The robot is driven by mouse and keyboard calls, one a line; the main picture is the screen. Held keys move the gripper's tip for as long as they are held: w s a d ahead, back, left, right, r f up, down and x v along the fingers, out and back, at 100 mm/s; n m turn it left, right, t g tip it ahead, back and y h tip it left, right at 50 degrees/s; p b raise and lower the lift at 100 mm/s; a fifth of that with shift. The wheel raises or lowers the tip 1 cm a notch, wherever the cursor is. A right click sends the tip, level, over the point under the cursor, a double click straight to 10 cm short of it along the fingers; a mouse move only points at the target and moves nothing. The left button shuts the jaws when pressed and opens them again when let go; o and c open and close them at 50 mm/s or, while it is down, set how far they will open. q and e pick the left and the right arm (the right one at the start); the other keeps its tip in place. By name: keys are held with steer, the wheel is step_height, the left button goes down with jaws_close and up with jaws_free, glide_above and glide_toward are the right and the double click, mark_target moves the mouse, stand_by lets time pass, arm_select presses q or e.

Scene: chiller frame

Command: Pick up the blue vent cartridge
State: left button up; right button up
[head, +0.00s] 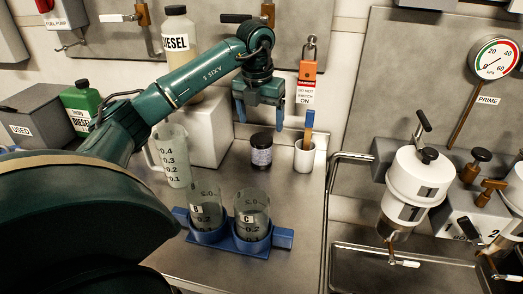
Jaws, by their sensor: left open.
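I cannot make out a blue vent cartridge for certain in the head view. My left gripper (260,121) hangs pointing down above the back of the steel bench (190,262), with its blue-tipped fingers apart and nothing between them. A dark jar (261,150) with a pale label stands below the fingers. A white cup (304,158) to the right of the jar holds an upright blue and brown stick (309,123). A blue holder (283,238) at the front holds two clear beakers, B (206,212) and C (252,215). My right gripper is out of view.
A clear measuring jug (172,155) stands left of the jar. A red-tagged lock (307,72) hangs on the back panel. White filter housings (412,185) with a gauge (494,57) stand at right over a metal tray (375,262). Bare bench lies around the holder.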

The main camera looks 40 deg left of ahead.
mark_target(262, 138)
arm_select(q)
steer(key=f, duration=0.6)
steer(key=w+f, duration=0.1)
steer(key=f, duration=0.2)
steer(key=shift+a+f, duration=0.1)
steer(key=shift+a, duration=0.15)
steer(key=shift+c, duration=0.2)
steer(key=c, duration=1)
steer(key=shift+c, duration=0.5)
